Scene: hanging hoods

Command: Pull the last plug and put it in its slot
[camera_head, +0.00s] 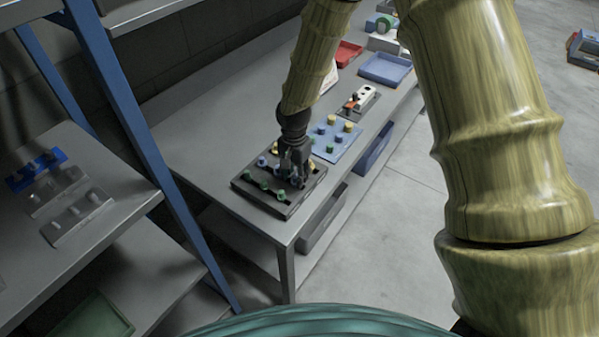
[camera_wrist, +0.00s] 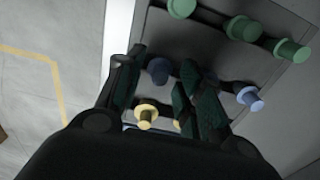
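A dark plug board (camera_head: 286,213) lies near the front corner of the grey table and holds several green, blue and yellow plugs. My gripper (camera_head: 293,176) points down over this board and hides part of it. In the wrist view my gripper (camera_wrist: 163,62) is open, its two dark fingers on either side of a dark blue plug (camera_wrist: 158,70); a gap shows around it. Yellow plugs (camera_wrist: 146,114) sit nearer the palm, one partly hidden by a finger. A light blue plug (camera_wrist: 250,99) is right of the fingers. Green plugs (camera_wrist: 243,28) line the far side.
A blue board (camera_head: 347,146) with blue and yellow plugs lies just behind. Beyond it are a small grey fixture (camera_head: 366,98), a blue tray (camera_head: 386,69) and a red bin (camera_head: 348,53). A shelf with a blue upright (camera_head: 120,110) stands left. Bare table lies left of the boards.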

